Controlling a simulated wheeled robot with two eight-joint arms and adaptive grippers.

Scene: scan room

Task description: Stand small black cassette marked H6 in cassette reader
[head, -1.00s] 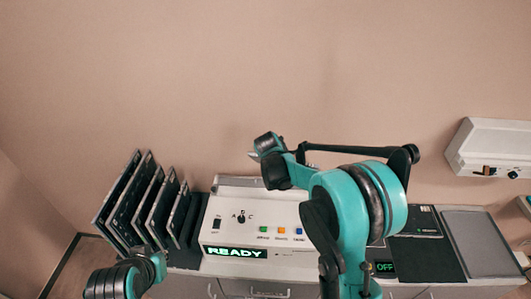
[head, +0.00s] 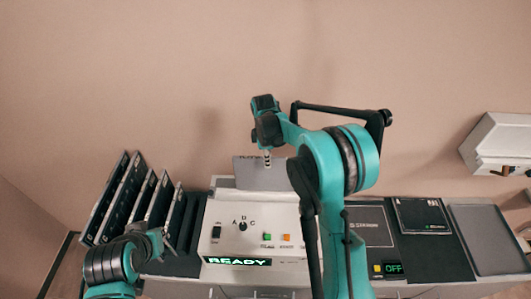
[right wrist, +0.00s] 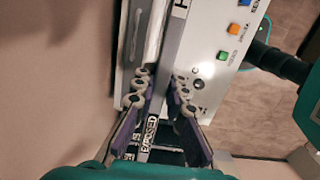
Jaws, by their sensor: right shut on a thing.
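The cassette reader (head: 240,235) is a white console with a green READY display, an A-B-C knob and coloured buttons. My right gripper (head: 267,158) is above its back edge, shut on a thin upright cassette (head: 258,175) whose grey face shows below it. In the right wrist view, the gripper (right wrist: 160,92) pinches the cassette edge-on (right wrist: 172,45). A white strip on it reads EXPOSED, and an H shows near the top; the rest of its mark is cut off. Its lower end is hidden. My left gripper (head: 152,243) is low at left, its fingers unclear.
A rack (head: 178,262) with several upright dark cassettes stands left of the reader. A white box (head: 500,145) is on the wall.

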